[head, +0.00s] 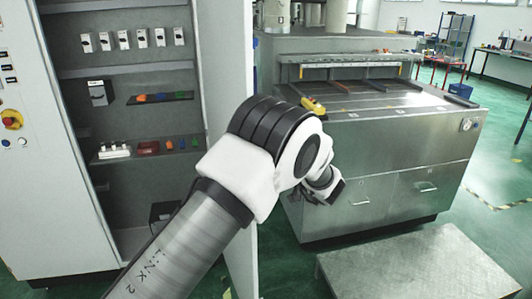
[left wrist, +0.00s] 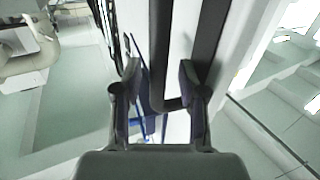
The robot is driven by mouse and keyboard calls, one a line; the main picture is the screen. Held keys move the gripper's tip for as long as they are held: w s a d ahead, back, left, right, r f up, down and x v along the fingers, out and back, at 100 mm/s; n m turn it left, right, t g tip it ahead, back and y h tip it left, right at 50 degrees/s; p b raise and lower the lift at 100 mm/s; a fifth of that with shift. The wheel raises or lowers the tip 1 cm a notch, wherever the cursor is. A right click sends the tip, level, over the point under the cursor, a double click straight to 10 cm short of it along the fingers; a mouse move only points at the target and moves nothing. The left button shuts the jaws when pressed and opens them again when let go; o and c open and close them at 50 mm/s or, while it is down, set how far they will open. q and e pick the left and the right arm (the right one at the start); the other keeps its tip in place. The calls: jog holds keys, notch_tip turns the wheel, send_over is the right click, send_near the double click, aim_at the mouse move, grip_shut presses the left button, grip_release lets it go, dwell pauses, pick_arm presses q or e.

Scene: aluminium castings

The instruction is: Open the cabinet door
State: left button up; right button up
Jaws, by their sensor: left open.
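The grey cabinet (head: 85,16) stands at the left of the head view with its shelved inside showing. Its pale door (head: 233,75) stands swung out toward me on the right of the opening. My left arm crosses in front of the door, and my left gripper (head: 322,194) is to the right of it. In the left wrist view, my left gripper (left wrist: 159,78) is open, with a finger on each side of a dark bar (left wrist: 159,45) that looks like a handle. I cannot tell whether the fingers touch it. My right gripper is not in view.
A metal workbench with drawers (head: 410,150) stands right of the door, behind my left gripper. A low metal platform (head: 420,265) lies at the front right. Small switches and parts sit on the cabinet shelves. Green floor (head: 478,225) is open at the right.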

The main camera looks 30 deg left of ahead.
pick_arm(q)
jog(key=v, duration=0.7)
jog(key=shift+d, duration=0.25)
jog(key=shift+a, duration=0.1)
jog(key=shift+s, duration=0.1)
